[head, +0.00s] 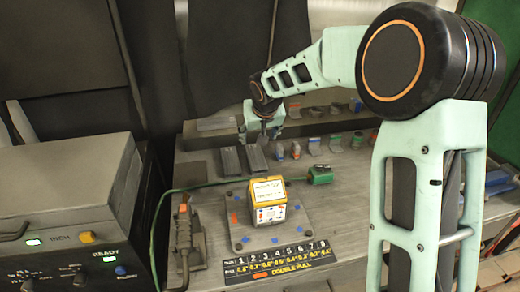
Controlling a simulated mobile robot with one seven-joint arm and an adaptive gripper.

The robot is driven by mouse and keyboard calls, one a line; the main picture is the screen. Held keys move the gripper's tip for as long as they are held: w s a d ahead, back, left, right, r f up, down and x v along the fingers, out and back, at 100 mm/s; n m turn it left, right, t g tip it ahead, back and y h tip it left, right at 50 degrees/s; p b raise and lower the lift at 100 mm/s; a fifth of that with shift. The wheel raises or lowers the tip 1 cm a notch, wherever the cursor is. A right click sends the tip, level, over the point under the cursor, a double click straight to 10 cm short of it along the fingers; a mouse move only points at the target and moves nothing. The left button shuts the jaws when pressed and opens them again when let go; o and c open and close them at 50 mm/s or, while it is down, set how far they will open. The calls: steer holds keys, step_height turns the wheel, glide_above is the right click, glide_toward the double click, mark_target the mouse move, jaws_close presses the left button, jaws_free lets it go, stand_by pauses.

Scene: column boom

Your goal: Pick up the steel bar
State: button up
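Two dark grey bars lie side by side on the grey workbench (335,215), toward its back left. The left bar (231,161) and the right bar (256,158) look alike, and either could be the steel bar. My gripper (262,137) points down just behind and above the far end of the right bar. It is small in the head view, and I cannot tell whether its fingers are apart or whether it touches a bar.
A yellow and white box (267,203) sits on a grey plate (295,228) in front of the bars. A green cable (205,183) runs to a green block (320,175). Several small parts line the back. A grey machine (65,190) stands at left.

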mark_target(256, 156)
step_height(256, 156, down, 3)
steer(key=shift+s+a+r+g, duration=0.1)
steer(key=shift+s+a+g, duration=0.05)
steer(key=shift+g, duration=0.15)
steer(key=x, duration=0.4)
steer(key=shift+f, duration=0.2)
steer(key=shift+p+x, duration=0.35)
steer(key=shift+x, duration=2.5)
steer(key=shift+c, duration=0.7)
steer(key=c, duration=1.5)
steer(key=shift+w+r, duration=0.15)
steer(key=shift+w, duration=0.05)
jaws_close()
